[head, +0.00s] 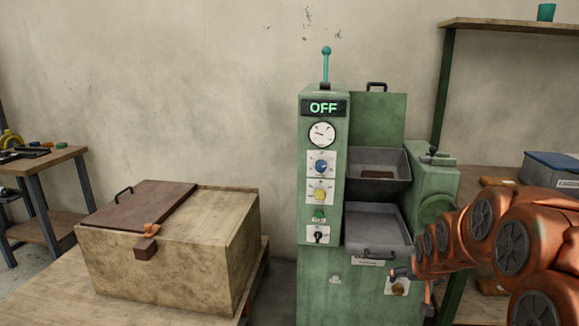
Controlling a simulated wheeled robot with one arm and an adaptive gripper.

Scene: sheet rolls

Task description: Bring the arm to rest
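My orange arm (482,225) reaches in from the right edge, in front of the green machine (315,285). Its far end, my gripper (413,288), is low by the machine's lower right front, near a small pale panel with a round brown knob (397,288). A dark tip and a thin orange part show there, but they are too small to tell whether the gripper is open or shut. I see nothing held. Whether it touches the machine cannot be told.
The machine has an OFF display (323,107), a teal-knobbed lever (326,65) and grey trays (379,228). A wooden box (155,268) with a brown lid stands on a table at left. Shelves (510,25) stand at right, close behind my arm.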

